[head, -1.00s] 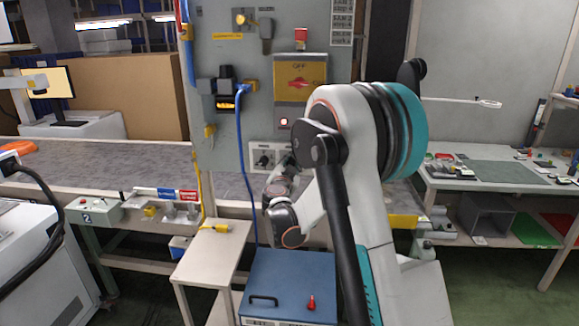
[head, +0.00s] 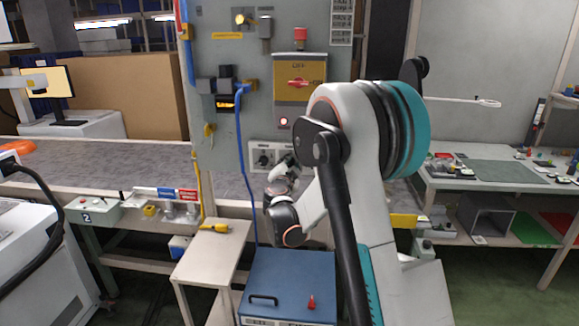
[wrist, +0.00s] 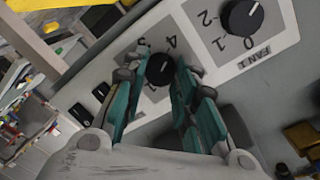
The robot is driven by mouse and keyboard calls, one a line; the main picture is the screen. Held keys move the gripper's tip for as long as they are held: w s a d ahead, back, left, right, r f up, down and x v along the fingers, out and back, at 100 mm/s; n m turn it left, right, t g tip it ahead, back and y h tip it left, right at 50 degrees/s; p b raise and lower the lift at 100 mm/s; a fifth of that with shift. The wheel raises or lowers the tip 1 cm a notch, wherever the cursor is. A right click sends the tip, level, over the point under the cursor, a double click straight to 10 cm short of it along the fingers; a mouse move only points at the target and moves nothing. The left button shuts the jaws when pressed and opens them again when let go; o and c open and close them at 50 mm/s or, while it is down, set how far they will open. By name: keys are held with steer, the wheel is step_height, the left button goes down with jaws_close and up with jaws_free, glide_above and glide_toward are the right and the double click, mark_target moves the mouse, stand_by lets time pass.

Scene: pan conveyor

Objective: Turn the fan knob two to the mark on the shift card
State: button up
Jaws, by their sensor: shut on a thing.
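My gripper (wrist: 162,82) has teal fingers on both sides of a black round knob (wrist: 160,67) in the wrist view and is shut on it. The knob's white line points up and right, roughly toward the printed 4. A second black knob (wrist: 242,15), marked FAN 1, stands free at upper right. Both sit on a pale knob plate (wrist: 212,62). In the head view the FAN 1 knob (head: 264,160) shows, while my arm and gripper cover the held knob. A white card (head: 341,20) with several lines is at the cabinet's upper right; its text is too small to read.
Above the plate are a yellow panel with a red switch (head: 298,81) and a lit red lamp (head: 283,121). A blue cable (head: 241,150) hangs left of the plate. A blue box (head: 290,280) and a small side table (head: 207,255) stand below.

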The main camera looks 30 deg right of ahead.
steer(key=o, duration=1)
steer(key=shift+o, duration=0.2)
steer(key=v, duration=1.2)
